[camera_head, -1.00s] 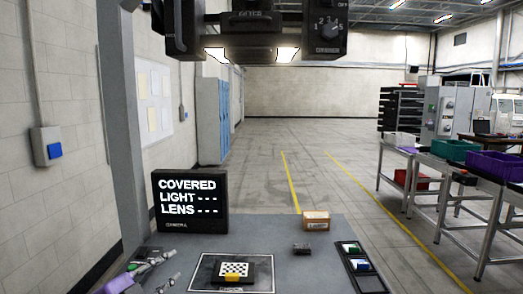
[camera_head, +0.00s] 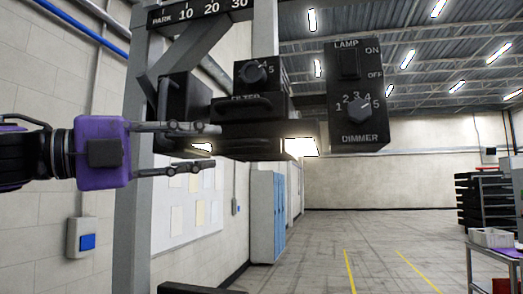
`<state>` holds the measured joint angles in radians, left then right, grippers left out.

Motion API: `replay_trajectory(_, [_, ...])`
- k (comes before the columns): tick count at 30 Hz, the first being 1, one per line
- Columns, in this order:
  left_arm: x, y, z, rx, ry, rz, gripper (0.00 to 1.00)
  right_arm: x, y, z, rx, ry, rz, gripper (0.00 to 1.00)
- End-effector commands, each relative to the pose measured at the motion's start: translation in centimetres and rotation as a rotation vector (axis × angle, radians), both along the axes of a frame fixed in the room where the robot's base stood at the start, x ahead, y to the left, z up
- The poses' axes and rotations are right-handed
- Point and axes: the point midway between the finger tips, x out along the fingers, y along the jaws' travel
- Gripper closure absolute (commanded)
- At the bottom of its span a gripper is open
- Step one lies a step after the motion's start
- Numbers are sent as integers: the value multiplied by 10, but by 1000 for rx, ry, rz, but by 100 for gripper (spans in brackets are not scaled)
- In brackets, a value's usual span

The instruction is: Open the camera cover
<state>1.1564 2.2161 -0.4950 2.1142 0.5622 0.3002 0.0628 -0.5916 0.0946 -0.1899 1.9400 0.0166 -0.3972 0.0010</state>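A black camera unit hangs on the grey frame in the upper middle, with a numbered filter knob (camera_head: 256,72) and a bar handle (camera_head: 243,109) on its front. I cannot tell for certain which part is the camera cover. My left gripper (camera_head: 210,147) comes in from the left, with a purple body and two dark fingers pointing right. Its fingers are apart with nothing visible between them. In the picture they overlap the left part of the unit; whether they touch it is unclear. My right gripper is not in view.
A lamp panel (camera_head: 357,95) with a switch and dimmer knob hangs right of the unit. Lit lamps (camera_head: 302,147) show below. A grey post (camera_head: 132,215) stands at left. A scale bar (camera_head: 190,13) runs above. Blue lockers (camera_head: 267,215) stand far behind.

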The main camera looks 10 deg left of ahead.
Motion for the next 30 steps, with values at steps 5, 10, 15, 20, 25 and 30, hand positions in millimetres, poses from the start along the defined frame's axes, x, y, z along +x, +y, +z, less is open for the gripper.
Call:
replay_trajectory(5, [0,-9,-2,-3,12,-32,70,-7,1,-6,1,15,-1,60])
replay_trajectory(10, [13,-19,-4,-2,16,-30,70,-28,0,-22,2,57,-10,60])
replay_trajectory(15, [27,-32,-3,-2,19,-26,70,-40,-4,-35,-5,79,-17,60])
replay_trajectory(20, [37,-45,0,-3,17,-28,70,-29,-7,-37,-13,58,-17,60])
replay_trajectory(25, [46,-55,4,-2,12,-27,70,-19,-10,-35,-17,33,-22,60])
replay_trajectory(30, [48,-61,8,-4,8,-30,70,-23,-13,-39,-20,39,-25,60])
